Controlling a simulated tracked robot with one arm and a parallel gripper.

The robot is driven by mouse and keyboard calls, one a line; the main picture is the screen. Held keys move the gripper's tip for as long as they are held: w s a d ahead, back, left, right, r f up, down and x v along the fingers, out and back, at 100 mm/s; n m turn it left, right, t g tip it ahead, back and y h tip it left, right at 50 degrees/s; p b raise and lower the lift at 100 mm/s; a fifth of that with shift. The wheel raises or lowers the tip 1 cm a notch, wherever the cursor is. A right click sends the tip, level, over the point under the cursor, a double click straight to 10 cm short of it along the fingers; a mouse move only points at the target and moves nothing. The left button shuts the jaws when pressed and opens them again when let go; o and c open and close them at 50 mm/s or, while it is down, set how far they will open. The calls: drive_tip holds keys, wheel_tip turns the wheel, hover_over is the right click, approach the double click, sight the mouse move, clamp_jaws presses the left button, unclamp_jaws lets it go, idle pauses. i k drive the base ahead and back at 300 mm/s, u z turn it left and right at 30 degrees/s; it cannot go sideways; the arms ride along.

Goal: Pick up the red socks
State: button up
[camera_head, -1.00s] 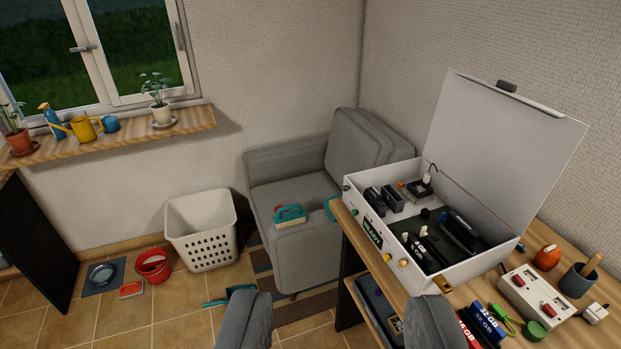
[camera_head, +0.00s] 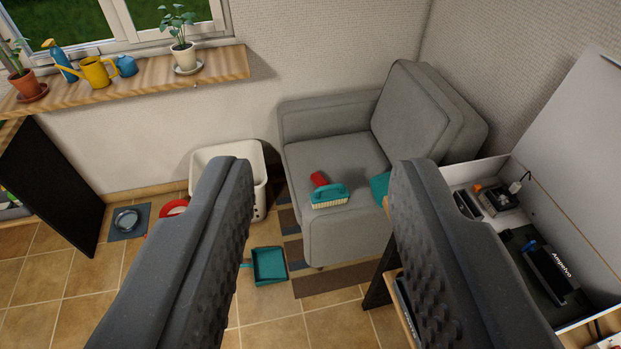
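A small red bundle (camera_head: 319,179), which looks like the red socks, lies on the seat of the grey armchair (camera_head: 350,235). It sits just behind a teal scrub brush (camera_head: 329,196) with pale bristles, which may hide part of it. My gripper (camera_head: 320,170) is open and empty. Its two dark ridged fingers rise from the bottom of the view, wide apart. The red bundle shows in the gap between them, farther off and not touched.
A teal item (camera_head: 380,187) lies on the seat, partly hidden by the right finger. The open white case (camera_head: 480,172) stands at the right. A white basket (camera_head: 262,165), red bucket (camera_head: 172,208) and teal dustpan (camera_head: 269,266) are on the floor. Potted plants line the sill (camera_head: 215,66).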

sight(316, 177)
drive_tip(key=z, duration=0.05)
drive_tip(key=k, duration=1.25)
drive_tip(key=u, duration=0.35)
drive_tip(key=i, duration=0.6)
drive_tip(key=u, duration=0.55)
drive_tip(key=i, duration=1.3)
drive_tip(key=z, duration=0.3)
drive_tip(key=i, duration=1.2)
drive_tip(key=z, duration=0.95)
drive_tip(key=i, duration=0.4)
drive_tip(key=z, duration=0.2)
drive_tip(key=k, duration=0.5)
drive_tip(key=z, duration=0.05)
